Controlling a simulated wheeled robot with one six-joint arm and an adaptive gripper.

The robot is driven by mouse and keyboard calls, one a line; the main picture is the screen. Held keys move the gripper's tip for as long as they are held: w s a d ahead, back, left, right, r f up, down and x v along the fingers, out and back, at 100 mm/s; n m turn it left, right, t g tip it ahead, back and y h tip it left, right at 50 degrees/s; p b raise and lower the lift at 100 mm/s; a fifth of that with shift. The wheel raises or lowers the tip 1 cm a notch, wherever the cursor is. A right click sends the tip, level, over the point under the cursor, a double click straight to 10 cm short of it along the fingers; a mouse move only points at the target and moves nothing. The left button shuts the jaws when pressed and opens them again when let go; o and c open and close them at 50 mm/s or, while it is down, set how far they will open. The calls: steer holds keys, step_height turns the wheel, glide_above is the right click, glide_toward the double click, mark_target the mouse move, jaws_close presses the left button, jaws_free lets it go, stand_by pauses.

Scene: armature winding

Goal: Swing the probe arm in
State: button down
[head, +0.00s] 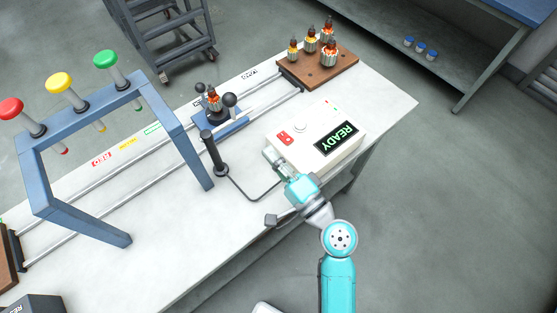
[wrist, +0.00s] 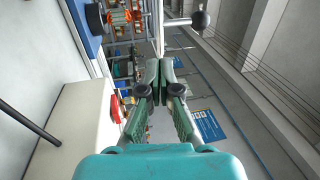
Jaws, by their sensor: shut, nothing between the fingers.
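The likely probe arm is a black upright post (head: 214,157) on the bench, joined by a dark cable to the white tester box (head: 335,165); I cannot tell which part of it swings. The box reads READY. A copper-wound armature (head: 213,98) stands on a blue carriage (head: 232,124) with black ball knobs beside it. In the wrist view the armature (wrist: 122,18) is at top left, and a pale rod with a black ball (wrist: 200,20) is at top right. My gripper (head: 269,153) is shut and empty, beside the box's left end; its fingertips (wrist: 160,66) meet in the wrist view.
Two rails run along the bench (head: 395,105). A blue frame (head: 180,140) with red, yellow and green knobs spans them at left. A brown tray (head: 340,72) with several armatures stands at the back. A red switch (wrist: 117,108) is on the box, close to my gripper.

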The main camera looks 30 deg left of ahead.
steer(key=x, duration=0.9)
